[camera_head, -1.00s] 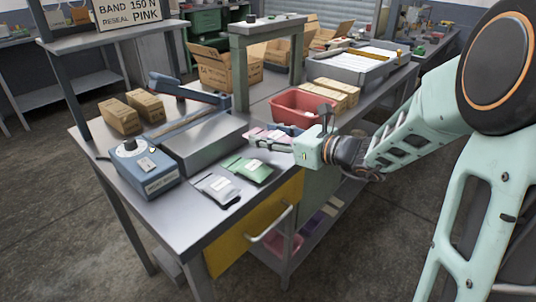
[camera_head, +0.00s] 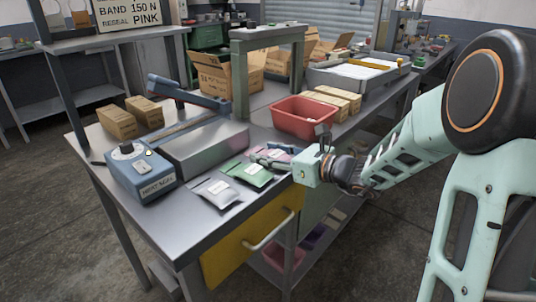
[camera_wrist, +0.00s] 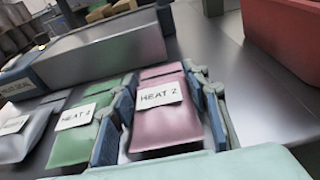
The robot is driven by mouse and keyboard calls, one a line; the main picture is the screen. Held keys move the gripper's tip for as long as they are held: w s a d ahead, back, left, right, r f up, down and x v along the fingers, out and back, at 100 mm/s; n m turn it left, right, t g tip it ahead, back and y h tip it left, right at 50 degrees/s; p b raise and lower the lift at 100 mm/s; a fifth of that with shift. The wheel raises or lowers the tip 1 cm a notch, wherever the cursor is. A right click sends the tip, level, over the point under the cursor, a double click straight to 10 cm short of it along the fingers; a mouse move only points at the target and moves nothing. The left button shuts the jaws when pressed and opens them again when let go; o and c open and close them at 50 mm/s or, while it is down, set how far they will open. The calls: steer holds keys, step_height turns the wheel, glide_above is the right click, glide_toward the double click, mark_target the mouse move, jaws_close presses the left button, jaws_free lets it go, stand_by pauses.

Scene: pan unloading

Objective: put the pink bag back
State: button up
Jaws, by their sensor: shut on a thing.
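The pink bag (camera_wrist: 165,118) has a white label reading HEAT 2 and lies between the fingers of my gripper (camera_wrist: 162,80), which is shut on its sides. In the head view the pink bag (camera_head: 279,153) is partly hidden by my gripper (camera_head: 268,160), low over the table's right edge. I cannot tell whether it touches the table. A silver bag (camera_head: 216,192) lies further left. A sign (camera_head: 127,13) reads BAND 150 N, RESEAL PINK.
The blue heat sealer (camera_head: 140,172) and its grey metal block (camera_head: 205,148) stand left of and behind the bags. A red bin (camera_head: 305,117) stands behind my gripper. Cartons (camera_head: 332,101) lie beyond it. The table front (camera_head: 185,225) is bare.

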steer(key=o, duration=1)
steer(key=shift+f, duration=0.15)
steer(key=shift+o, duration=0.2)
steer(key=shift+r, duration=0.25)
steer(key=p+v, duration=0.2)
steer(key=v, duration=1)
